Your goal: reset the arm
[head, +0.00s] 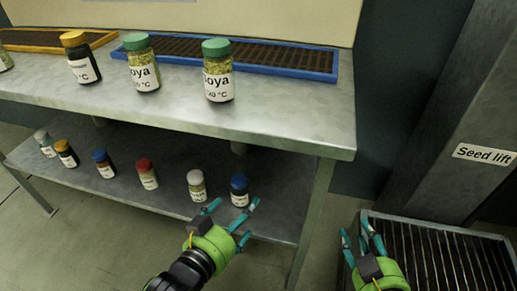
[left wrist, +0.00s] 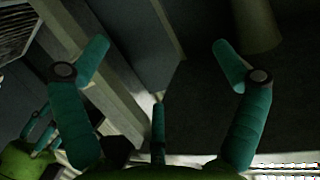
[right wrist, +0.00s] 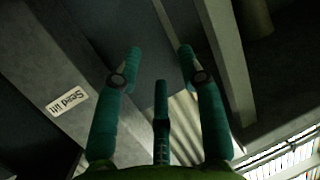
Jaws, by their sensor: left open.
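My left gripper (head: 232,208) is open and empty in the head view, in front of the lower shelf's right part. It appears close to the blue-capped jar (head: 239,190) and white-capped jar (head: 197,186); I cannot tell the exact gap. Its spread teal fingers (left wrist: 160,65) show in the left wrist view with nothing between them. My right gripper (head: 362,235) is at the lower right, by the slatted grate. Its fingers (right wrist: 159,55) stand apart and empty in the right wrist view.
The metal table (head: 290,118) carries two green-capped Soya jars (head: 218,72) (head: 143,65), a dark jar (head: 81,60) and a blue-framed tray (head: 338,66). Several jars stand on the lower shelf (head: 120,190). The slatted grate (head: 450,262) and Seed lift column (head: 470,120) are right.

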